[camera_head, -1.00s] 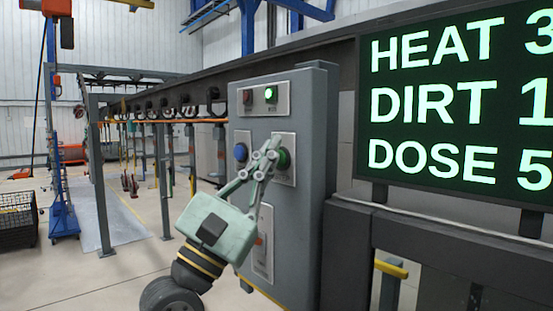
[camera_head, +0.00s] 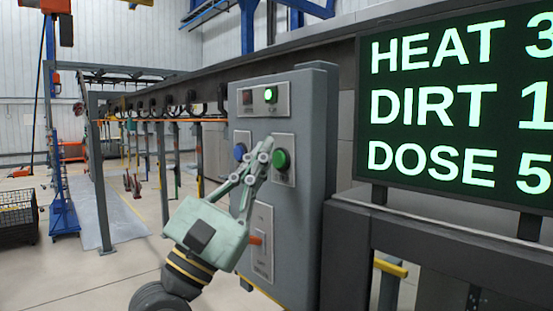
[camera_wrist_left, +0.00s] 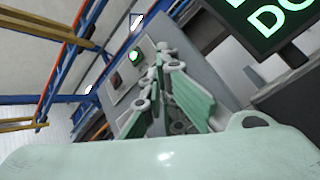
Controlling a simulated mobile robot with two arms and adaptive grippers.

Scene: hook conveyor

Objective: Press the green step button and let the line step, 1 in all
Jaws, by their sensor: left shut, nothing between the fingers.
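The green step button (camera_head: 281,159) sits on a plate on the front of the grey control box (camera_head: 310,180). A blue button (camera_head: 240,152) is to its left. My left gripper (camera_head: 262,148) is shut and empty, its fingertips just left of the green button and apart from it in the picture. In the left wrist view the shut fingers (camera_wrist_left: 160,62) point at the box and hide the buttons. A lit green lamp (camera_head: 270,95) shows above; it also shows in the left wrist view (camera_wrist_left: 134,57). My right gripper is not in view.
A display (camera_head: 460,110) reading HEAT, DIRT and DOSE stands at the right. The overhead rail with hooks (camera_head: 170,105) runs back left. A wire basket (camera_head: 17,215) stands far left.

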